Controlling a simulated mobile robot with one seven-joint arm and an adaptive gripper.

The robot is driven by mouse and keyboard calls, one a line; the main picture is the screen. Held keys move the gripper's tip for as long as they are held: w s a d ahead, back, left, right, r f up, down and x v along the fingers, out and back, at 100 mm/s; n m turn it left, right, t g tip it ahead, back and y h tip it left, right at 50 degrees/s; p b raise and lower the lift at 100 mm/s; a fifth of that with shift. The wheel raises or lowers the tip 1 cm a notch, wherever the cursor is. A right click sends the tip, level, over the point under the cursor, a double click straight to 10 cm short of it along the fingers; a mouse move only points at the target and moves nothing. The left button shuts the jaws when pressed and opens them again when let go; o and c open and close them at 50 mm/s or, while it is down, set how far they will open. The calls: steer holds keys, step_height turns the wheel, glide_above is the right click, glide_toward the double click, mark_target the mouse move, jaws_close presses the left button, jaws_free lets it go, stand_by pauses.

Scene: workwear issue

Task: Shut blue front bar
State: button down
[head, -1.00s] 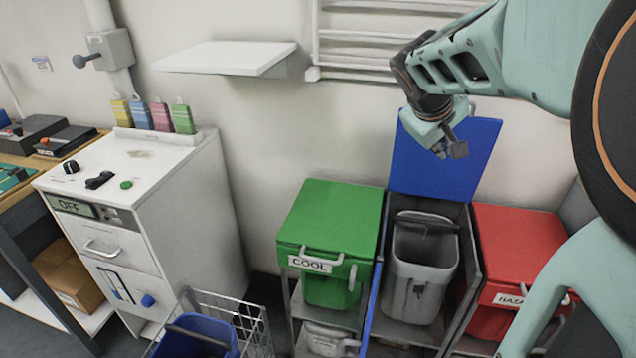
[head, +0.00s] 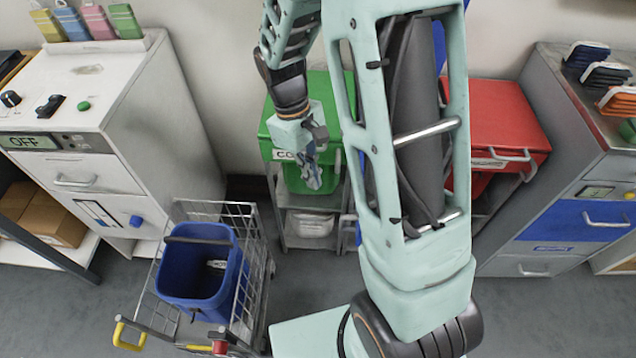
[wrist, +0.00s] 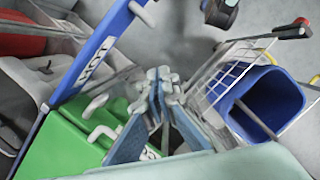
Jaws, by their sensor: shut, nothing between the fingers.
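The blue front bar (wrist: 95,58) shows in the wrist view as a long blue strip with a white label and a white handle at its far end. It stands swung out from the middle bin bay, between the green bin side and the grey bin side. In the head view my arm hides nearly all of it. My gripper (head: 318,172) is shut and empty, in front of the green bin (head: 300,175). In the wrist view its fingertips (wrist: 163,85) point down, to the right of the bar and apart from it.
A wire trolley (head: 262,270) holding a blue bucket (head: 195,265) stands to the left in front of the bins. A red bin (head: 495,125) and a grey cabinet (head: 560,140) are at right. A white cabinet (head: 110,150) stands at left. Some grey floor is clear.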

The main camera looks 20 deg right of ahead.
steer(key=s+d+f, duration=0.3)
steer(key=s+f, duration=0.1)
steer(key=f, duration=0.4)
steer(key=shift+s+d+b, duration=0.35)
steer(key=shift+b, duration=0.1)
steer(key=shift+d+f, duration=0.1)
